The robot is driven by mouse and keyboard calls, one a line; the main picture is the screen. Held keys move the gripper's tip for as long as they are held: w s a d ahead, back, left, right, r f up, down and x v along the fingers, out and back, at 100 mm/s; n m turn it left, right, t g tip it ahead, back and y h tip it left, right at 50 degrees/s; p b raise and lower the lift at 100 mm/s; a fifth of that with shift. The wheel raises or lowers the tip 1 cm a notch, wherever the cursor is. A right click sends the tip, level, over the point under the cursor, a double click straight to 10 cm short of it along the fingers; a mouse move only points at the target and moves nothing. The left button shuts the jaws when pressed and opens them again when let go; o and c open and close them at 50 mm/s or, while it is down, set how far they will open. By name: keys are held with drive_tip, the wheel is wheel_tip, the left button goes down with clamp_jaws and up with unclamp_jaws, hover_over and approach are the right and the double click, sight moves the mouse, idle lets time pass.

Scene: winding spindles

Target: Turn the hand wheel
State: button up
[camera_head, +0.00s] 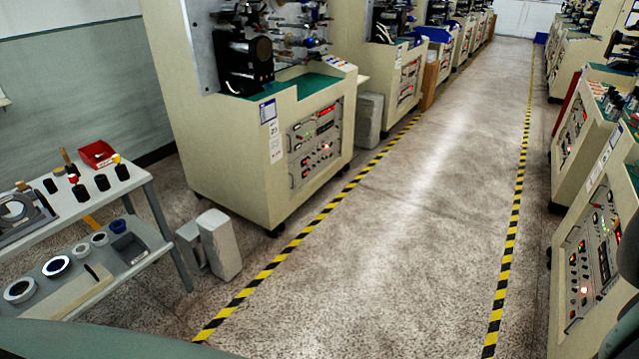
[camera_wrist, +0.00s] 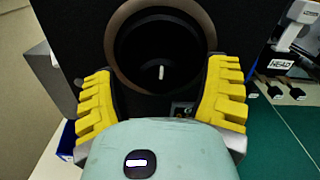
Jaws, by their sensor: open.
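A round black part with a brownish rim (camera_wrist: 124,58), which looks like the hand wheel, fills the upper middle of the wrist view on a black housing (camera_wrist: 82,40). A small white mark shows near its centre. My gripper (camera_wrist: 161,70) has its yellow ribbed fingers spread wide, one to the left and one to the right of the round part's lower half. Nothing is held between them. I cannot tell whether the fingers touch it. The gripper does not show clearly in the head view.
In the head view, winding machines (camera_head: 235,150) line both sides of a clear aisle (camera_head: 400,220) with yellow-black floor stripes. A tool cart (camera_head: 105,205) stands at left.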

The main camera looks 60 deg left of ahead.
drive_tip(key=shift+w+d, duration=0.2)
drive_tip(key=shift+d, duration=0.35)
drive_tip(key=shift+c, duration=0.3)
drive_tip(key=shift+a, duration=0.1)
drive_tip(key=c, duration=1.1)
drive_tip(key=shift+w+f+m+b, duration=0.1)
drive_tip(key=shift+m+b, duration=0.2)
drive_tip(key=shift+b, duration=0.2)
drive_tip(key=shift+c, duration=0.2)
